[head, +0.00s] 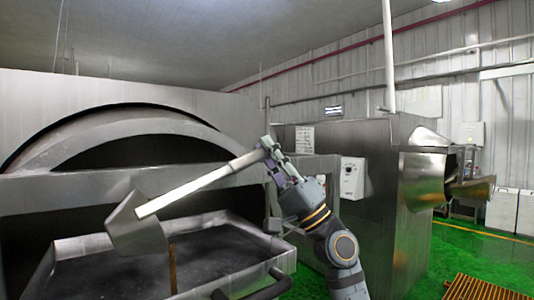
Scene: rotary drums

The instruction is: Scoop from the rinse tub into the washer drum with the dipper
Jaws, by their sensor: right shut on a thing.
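The dipper (138,228) has a grey metal scoop and a long pale handle (200,187). My right gripper (271,153) is shut on the far right end of the handle. The scoop hangs at the lower left, tilted, above the rinse tub (272,243). The tub is a metal basin with dark contents. What is inside the scoop is hidden. The washer drum (125,127) is the large grey machine with an arched dark opening, behind and above the tub. My left gripper is not in view.
A thin brown upright strip (172,270) shows below the scoop; I cannot tell what it is. A steel machine (375,190) stands right of the drum. Green floor (460,250) is open at the right, with an orange grating (480,289) at the bottom.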

